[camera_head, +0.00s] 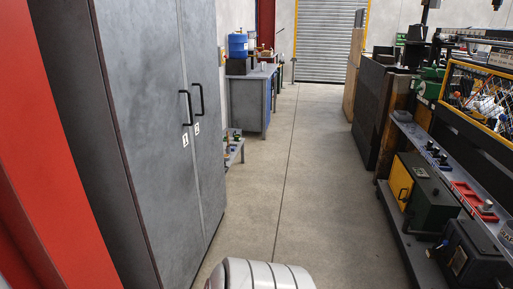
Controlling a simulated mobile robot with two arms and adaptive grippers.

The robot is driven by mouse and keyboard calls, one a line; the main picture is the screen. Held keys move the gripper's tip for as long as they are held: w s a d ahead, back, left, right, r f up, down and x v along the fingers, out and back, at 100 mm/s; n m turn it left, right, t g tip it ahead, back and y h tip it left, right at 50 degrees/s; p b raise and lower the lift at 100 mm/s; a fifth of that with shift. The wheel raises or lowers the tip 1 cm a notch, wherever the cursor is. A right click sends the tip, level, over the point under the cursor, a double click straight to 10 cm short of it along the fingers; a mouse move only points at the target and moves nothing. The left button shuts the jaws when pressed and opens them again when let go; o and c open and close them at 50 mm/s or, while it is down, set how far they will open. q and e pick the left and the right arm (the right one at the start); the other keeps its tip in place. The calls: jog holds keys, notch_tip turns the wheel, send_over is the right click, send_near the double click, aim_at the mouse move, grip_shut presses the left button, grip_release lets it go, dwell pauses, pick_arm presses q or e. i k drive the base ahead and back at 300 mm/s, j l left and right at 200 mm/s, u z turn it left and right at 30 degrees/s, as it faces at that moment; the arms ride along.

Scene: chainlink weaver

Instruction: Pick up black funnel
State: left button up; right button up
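I cannot make out a black funnel in the head view. Small dark items stand on the far workbench (245,100) and on the machine at the right, but they are too small to tell apart. Neither of my grippers is in view.
A tall grey cabinet (150,110) with two closed doors fills the left, beside a red post (32,130). A blue container (238,45) stands on the workbench. A long machine (462,125) with a lower shelf lines the right. The concrete aisle (325,190) between is clear to a roller shutter (332,42).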

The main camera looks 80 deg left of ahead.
aim_at(409, 214)
jog(key=u, duration=3)
jog(key=z, duration=1.45)
jog(key=i+j+u, duration=0.1)
jog(key=i+u, duration=0.25)
jog(key=i, duration=0.6)
jog(key=i+z, duration=0.1)
jog(key=i, duration=0.35)
jog(key=i+j, duration=0.2)
jog(key=i, duration=0.3)
jog(key=i+j+z, duration=0.15)
jog(key=i, duration=0.3)
jog(key=i+j+z, duration=0.1)
jog(key=i, duration=0.35)
